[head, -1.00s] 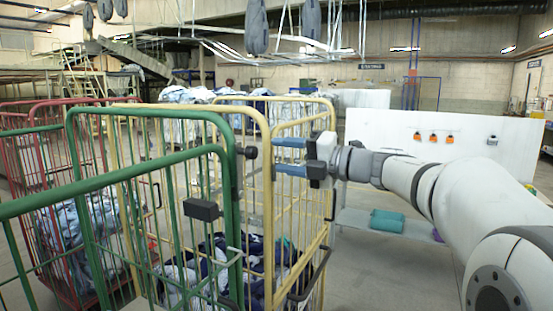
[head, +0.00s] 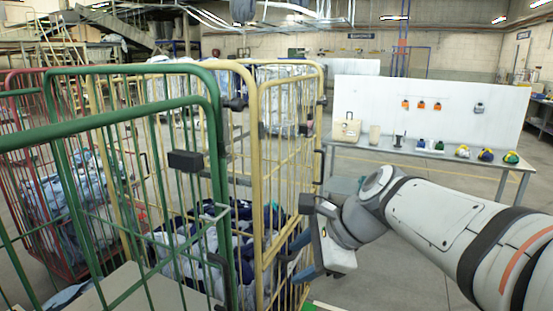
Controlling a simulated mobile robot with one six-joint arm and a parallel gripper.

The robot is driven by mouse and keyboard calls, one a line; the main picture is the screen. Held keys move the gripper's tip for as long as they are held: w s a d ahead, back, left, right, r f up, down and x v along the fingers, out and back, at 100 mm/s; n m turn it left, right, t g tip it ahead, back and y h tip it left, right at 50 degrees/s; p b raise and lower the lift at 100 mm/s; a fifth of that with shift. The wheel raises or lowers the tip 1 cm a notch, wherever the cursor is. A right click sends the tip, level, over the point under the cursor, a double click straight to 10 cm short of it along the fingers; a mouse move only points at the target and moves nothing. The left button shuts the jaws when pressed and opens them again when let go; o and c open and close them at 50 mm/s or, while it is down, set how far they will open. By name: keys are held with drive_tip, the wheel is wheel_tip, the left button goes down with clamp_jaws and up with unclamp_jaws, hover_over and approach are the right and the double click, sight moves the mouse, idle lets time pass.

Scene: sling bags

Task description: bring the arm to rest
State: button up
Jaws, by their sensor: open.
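My gripper (head: 301,258) is low at the right side of the yellow cage trolley (head: 322,108). Its blue fingers point left towards the trolley's bars and are spread apart. I see nothing between them. Whether the fingers touch the bars I cannot tell. My arm reaches in from the lower right, its wrist bent downward.
The yellow trolley holds blue and white laundry (head: 195,243). A green cage trolley (head: 212,120) stands in front, a red one (head: 45,72) at left. Floor at right is clear.

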drive_tip(key=s+d+f+n+h+b, duration=0.2)
drive_tip(key=s+d+f+n+h, duration=0.4)
drive_tip(key=s+d+f+n, duration=0.4)
wheel_tip(320, 180, down, 2)
drive_tip(key=s+n, duration=0.1)
drive_tip(key=n, duration=0.5)
drive_tip(key=shift+d+f+g+h, duration=0.15)
drive_tip(key=shift+f+g+h, duration=0.15)
drive_tip(key=shift+h, duration=0.1)
drive_tip(key=shift+n, duration=0.3)
drive_tip(key=c, duration=0.3)
